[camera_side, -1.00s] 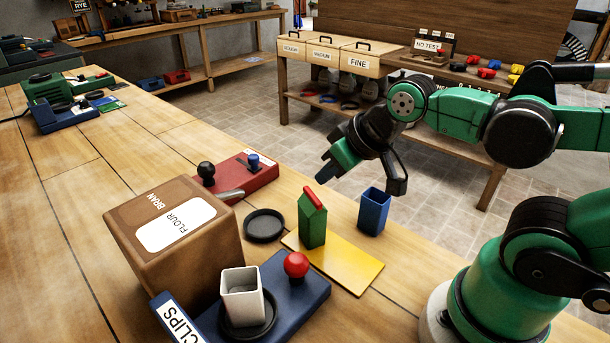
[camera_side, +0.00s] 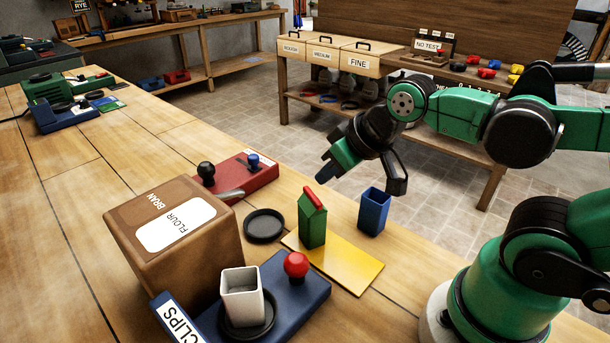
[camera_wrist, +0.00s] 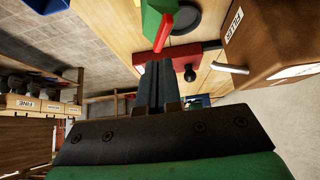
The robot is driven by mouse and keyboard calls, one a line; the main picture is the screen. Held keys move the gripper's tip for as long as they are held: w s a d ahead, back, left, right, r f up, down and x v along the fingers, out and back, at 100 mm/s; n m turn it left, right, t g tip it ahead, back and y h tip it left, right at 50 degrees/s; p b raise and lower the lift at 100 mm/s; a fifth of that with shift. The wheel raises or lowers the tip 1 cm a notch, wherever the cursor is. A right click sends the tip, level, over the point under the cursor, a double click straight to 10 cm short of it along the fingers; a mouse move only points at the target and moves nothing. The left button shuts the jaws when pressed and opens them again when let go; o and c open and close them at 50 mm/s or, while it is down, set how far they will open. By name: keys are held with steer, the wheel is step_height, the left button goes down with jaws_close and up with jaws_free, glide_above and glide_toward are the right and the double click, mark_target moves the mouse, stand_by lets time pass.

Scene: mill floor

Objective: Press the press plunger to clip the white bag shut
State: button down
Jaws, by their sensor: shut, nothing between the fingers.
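The white bag (camera_side: 242,294) stands upright with its top open, on a round black pad of the blue clip press (camera_side: 306,292). The press carries a CLIPS label. The press plunger, with a red ball knob (camera_side: 296,264), stands up just behind and right of the bag. My gripper (camera_side: 325,172) is up in the air beyond the green bag, well away from the plunger and touching nothing. In the wrist view its dark fingers (camera_wrist: 151,84) are together and empty. The white bag and red ball knob are not visible in the wrist view.
A green bag (camera_side: 311,226) with a red clip stands on a yellow mat (camera_side: 358,272). An open blue bag (camera_side: 374,211) stands behind it. A brown flour box (camera_side: 150,255) stands left of the press. A red device (camera_side: 262,178) and a black dish (camera_side: 264,226) lie behind.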

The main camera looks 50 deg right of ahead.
step_height(320, 180, up, 4)
steer(key=m+t+h, duration=0.2)
steer(key=m+h, duration=0.1)
steer(key=m, duration=2.8)
glide_above(300, 262)
steer(key=shift+r, duration=0.2)
steer(key=shift+f, duration=4.45)
